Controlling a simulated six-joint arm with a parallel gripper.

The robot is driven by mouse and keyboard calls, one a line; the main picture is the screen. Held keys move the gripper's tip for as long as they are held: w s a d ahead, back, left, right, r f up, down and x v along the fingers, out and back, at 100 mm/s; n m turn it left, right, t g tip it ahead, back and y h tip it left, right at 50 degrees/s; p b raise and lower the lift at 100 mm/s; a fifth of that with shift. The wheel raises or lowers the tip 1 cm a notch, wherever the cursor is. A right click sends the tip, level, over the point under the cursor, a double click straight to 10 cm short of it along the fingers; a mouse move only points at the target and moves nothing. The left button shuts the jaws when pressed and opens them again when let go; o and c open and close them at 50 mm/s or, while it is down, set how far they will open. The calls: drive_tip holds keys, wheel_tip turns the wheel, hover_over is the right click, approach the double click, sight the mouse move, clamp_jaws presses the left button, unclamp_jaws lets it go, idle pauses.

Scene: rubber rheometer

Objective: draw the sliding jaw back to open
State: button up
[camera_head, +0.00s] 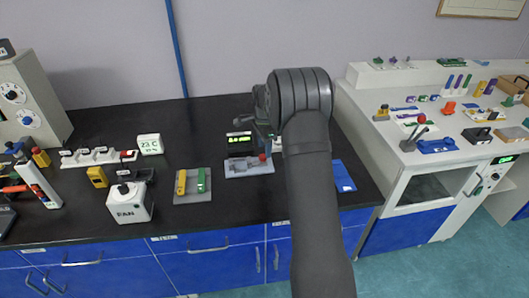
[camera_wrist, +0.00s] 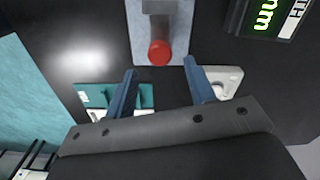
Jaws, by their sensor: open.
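The sliding-jaw fixture is a light grey plate (camera_head: 238,169) with a red knob (camera_head: 262,157) on the black bench in the head view. In the wrist view, the plate (camera_wrist: 184,45) is at the top middle, with a grey bar (camera_wrist: 160,8) leading to the round red knob (camera_wrist: 160,53). My gripper (camera_wrist: 160,68) has two blue fingers spread apart, one on each side of the knob's line. The fingertips are just below the knob in the picture, and nothing is held. The jaw's far part is cut off by the frame.
A green-lit display (camera_wrist: 266,18) is at the wrist view's top right. A teal block (camera_wrist: 146,95) and a white piece (camera_wrist: 226,78) lie near my fingers. In the head view, a tray with yellow and green blocks (camera_head: 192,186) stands left of the fixture.

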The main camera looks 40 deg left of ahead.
sight(262, 155)
wheel_tip(262, 155, up, 14)
idle(0.3)
wheel_tip(262, 155, down, 17)
drive_tip(key=shift+f, duration=0.1)
drive_tip(key=shift+s+a, duration=0.35)
idle(0.4)
